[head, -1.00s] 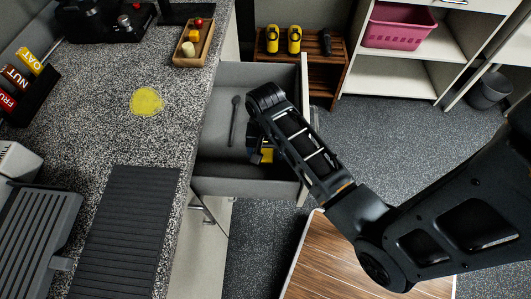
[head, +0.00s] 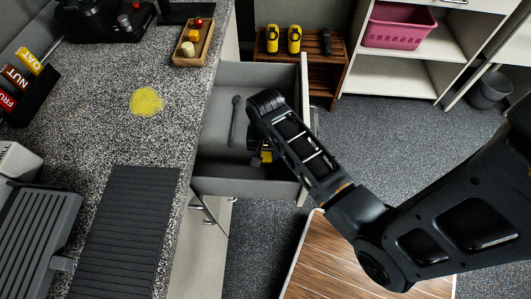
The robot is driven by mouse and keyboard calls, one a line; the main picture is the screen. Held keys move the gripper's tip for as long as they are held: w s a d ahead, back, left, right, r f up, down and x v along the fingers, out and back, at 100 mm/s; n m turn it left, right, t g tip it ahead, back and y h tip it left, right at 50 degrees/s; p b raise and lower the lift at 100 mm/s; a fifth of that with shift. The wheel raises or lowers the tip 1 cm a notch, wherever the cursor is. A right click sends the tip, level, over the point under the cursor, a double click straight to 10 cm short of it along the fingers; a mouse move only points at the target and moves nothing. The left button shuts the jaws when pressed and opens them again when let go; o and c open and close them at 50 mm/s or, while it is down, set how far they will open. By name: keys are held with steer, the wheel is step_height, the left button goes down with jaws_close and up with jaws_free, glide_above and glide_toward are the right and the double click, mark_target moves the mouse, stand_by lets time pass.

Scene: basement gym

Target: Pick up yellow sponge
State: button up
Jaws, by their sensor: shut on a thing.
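The yellow sponge (head: 267,156) is in the open grey drawer (head: 221,185), mostly hidden by my gripper and arm. Only a small yellow part of it shows. My gripper (head: 258,159) reaches down into the drawer and is shut on the sponge. The fingertips are largely hidden by the wrist, so how the sponge sits between them is unclear.
A dark spoon-like utensil (head: 234,120) lies in the drawer, left of my gripper. A yellow spill (head: 146,101) is on the speckled counter (head: 120,130). A wooden tray (head: 193,43) stands at the counter's far edge. A wooden rack (head: 322,75) stands behind the drawer.

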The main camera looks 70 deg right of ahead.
steer(key=shift+w+d+r+b, duration=0.2)
steer(key=shift+r+b, duration=0.1)
steer(key=shift+r, duration=0.1)
step_height(320, 180, up, 6)
steer(key=shift+r, duration=0.2)
steer(key=w+d+b, duration=0.2)
steer(key=w+d, duration=0.3)
steer(key=d, duration=0.3)
steer(key=w+d+b, duration=0.2)
steer(key=w+d, duration=0.3)
steer(key=d, duration=0.3)
steer(key=shift+w+d+b, duration=0.2)
steer(key=shift+w+b, duration=0.1)
steer(key=shift+w, duration=0.05)
steer(key=shift+f, duration=0.1)
